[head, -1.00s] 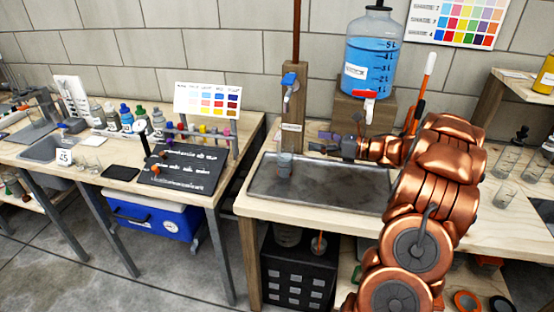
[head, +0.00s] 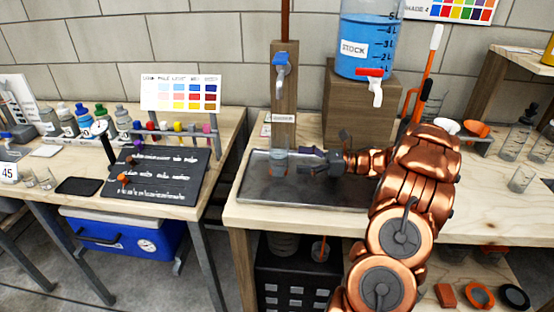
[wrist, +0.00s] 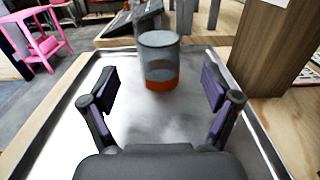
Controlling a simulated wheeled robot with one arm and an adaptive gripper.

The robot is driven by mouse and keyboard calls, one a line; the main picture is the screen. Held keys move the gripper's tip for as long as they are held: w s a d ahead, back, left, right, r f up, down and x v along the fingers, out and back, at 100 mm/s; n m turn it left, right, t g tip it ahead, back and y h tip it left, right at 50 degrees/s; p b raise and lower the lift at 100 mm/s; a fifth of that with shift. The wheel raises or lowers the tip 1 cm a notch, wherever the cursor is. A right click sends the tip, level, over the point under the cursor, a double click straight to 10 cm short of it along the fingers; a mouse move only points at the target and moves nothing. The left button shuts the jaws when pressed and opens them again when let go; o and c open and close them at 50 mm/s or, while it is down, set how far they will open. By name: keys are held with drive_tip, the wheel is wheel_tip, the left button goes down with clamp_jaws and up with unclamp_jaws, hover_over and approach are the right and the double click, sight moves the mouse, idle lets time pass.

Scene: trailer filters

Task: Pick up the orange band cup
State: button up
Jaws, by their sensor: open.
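The orange band cup (wrist: 158,60) is a clear grey cup with an orange band at its base. It stands upright on the metal tray (wrist: 88,108). In the head view the cup (head: 278,160) is at the tray's left part, below the blue-handled tap (head: 281,62). My gripper (wrist: 163,85) is open, its two purple-padded fingers spread to either side in the wrist view. The cup is ahead of the fingertips, roughly centred between them and apart from both. In the head view my gripper (head: 308,160) is low over the tray, right of the cup.
A wooden post (head: 284,95) carries the tap behind the cup. A wooden block (head: 355,103) holds the blue stock tank (head: 365,35) behind my arm. A black board (head: 160,175) lies on the left table. The tray around the cup is clear.

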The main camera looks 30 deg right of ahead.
sight(283, 157)
drive_tip(key=p+x, duration=0.1)
drive_tip(key=x, duration=0.5)
drive_tip(key=shift+r+p, duration=0.2)
drive_tip(key=shift+p, duration=0.1)
drive_tip(key=shift+w+a+f, duration=0.1)
drive_tip(key=shift+w+a, duration=0.25)
drive_tip(key=shift+a, duration=0.15)
drive_tip(key=c, duration=1.5)
